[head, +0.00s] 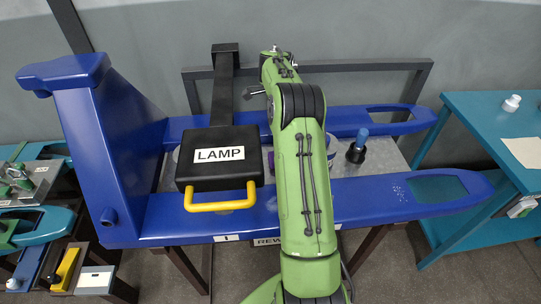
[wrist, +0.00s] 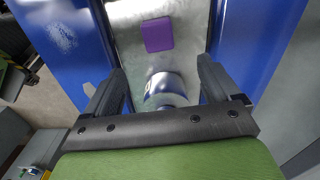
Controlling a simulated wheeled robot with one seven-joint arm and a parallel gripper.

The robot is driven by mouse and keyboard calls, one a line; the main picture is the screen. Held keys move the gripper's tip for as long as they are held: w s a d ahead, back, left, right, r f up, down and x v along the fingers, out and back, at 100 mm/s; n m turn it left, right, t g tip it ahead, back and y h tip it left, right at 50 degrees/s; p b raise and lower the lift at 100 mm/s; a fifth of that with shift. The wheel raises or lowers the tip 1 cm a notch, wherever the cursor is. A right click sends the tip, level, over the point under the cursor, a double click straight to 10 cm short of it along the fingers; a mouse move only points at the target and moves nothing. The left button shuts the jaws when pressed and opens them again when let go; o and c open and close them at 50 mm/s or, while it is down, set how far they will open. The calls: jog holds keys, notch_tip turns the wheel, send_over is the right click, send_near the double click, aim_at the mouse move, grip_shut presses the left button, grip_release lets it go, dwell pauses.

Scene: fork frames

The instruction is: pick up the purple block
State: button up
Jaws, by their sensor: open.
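The purple block (wrist: 158,34) lies on a grey metal surface (wrist: 185,50) between two blue rails, at the top middle of the wrist view. My gripper (wrist: 161,78) is open, with its two dark fingers spread apart. The block shows beyond the fingertips and is not between them. A shiny silver and blue rounded thing (wrist: 165,84) shows between the fingers, nearer to the camera than the block. In the head view my green arm hides my gripper and most of the area where the block lies.
The blue frame's front rail (head: 390,197) and back rail (head: 345,122) flank the grey surface. A black LAMP box (head: 219,168) with a yellow handle (head: 220,197) stands left of my arm. A blue-handled tool (head: 358,145) stands upright on the right. A teal table (head: 480,125) is at far right.

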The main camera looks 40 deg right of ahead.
notch_tip(320, 180, down, 14)
jog(key=b, duration=0.3)
jog(key=shift+s+a+f+b, duration=0.1)
jog(key=shift+f+b, duration=0.15)
jog(key=shift+b, duration=0.15)
jog(key=shift+r, duration=0.1)
jog(key=shift+c, duration=0.6)
jog(key=c, duration=1)
